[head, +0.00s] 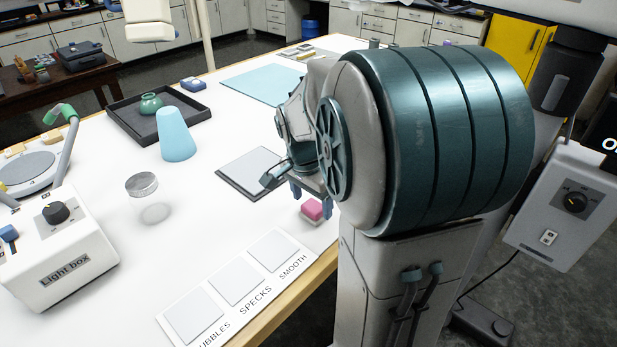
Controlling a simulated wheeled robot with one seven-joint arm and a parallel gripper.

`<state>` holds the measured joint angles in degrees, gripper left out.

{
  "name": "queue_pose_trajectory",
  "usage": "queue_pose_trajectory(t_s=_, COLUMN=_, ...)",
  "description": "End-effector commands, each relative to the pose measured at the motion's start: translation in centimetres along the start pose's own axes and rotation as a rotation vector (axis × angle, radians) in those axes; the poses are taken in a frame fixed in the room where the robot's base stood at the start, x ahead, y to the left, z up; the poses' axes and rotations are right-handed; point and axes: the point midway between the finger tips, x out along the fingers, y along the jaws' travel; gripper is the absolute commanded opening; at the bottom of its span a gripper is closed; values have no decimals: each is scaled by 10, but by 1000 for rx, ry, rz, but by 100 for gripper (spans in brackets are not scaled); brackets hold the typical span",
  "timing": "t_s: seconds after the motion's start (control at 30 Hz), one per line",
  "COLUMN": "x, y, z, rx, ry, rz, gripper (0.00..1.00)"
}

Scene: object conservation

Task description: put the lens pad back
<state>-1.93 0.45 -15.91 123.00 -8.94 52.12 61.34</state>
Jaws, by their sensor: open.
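No label marks the lens pad. A small pink block with a pale lower layer (312,209) lies near the table's front edge and may be it. A flat grey pad with a dark border (252,171) lies farther back to the left. My gripper (297,192) is open, just above and left of the pink block. I cannot tell if it touches the block. My arm hides the table behind and to the right of the gripper.
Three pale squares on a labelled card (237,288) lie in front. A pale blue cone (175,135) stands by a black tray (124,107) holding a green pot (151,103).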

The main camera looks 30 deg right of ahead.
Motion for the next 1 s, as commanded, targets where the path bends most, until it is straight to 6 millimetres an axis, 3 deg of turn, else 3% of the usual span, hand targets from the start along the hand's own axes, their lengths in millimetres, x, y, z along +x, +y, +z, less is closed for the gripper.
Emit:
queue_pose_trajectory(t_s=0.1, x=-29, y=-1, z=-1, rx=-1, ry=3, rz=-7, gripper=71)
queue_pose_trajectory(t_s=0.3, x=-69, y=0, z=0, rx=-1, ry=2, rz=-5, gripper=71)
queue_pose_trajectory(t_s=0.6, x=-94, y=3, z=6, rx=-42, ry=-4, rz=-11, gripper=71)
queue_pose_trajectory(t_s=0.77, x=-89, y=17, z=40, rx=-298, ry=-15, rz=-74, gripper=71)
queue_pose_trajectory(t_s=1.0, x=-69, y=52, z=108, rx=-853, ry=26, rz=-195, gripper=71)
